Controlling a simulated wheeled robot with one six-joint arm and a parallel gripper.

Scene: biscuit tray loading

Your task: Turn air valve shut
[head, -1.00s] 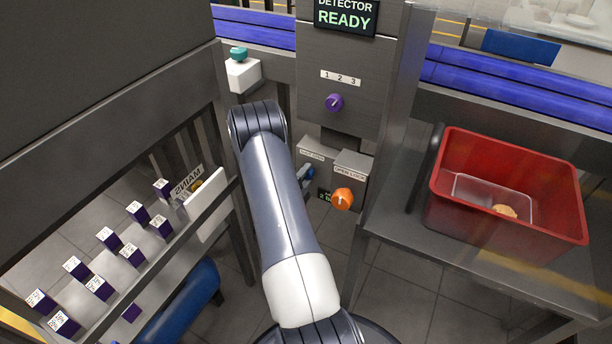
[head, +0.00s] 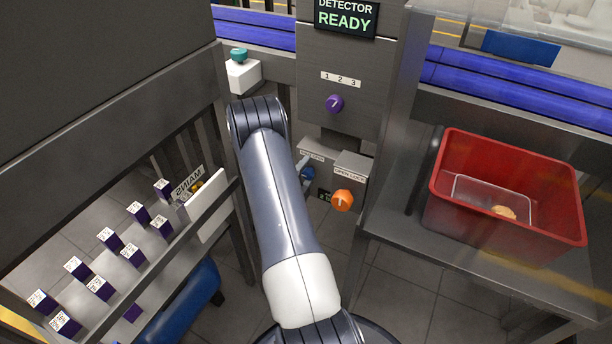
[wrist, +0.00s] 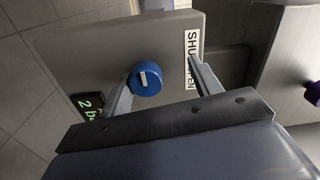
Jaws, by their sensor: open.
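The air valve is a round blue knob (wrist: 146,79) with a white mark, on a grey panel (wrist: 85,50). It also shows in the head view (head: 308,173), low on the grey unit. My gripper (wrist: 161,70) is open at the knob, with one finger on each side. The left finger is close against the knob; I cannot tell if they touch. The right finger stands apart from it and partly covers the SHUT/OPEN label (wrist: 191,45). A green-lit display (wrist: 88,103) is half hidden by the gripper.
An orange knob (head: 342,200) sits just right of the valve, and a purple knob (head: 334,103) above under the READY screen (head: 346,16). A red crate (head: 470,222) stands at right. A rack with small purple boxes (head: 108,238) is at left.

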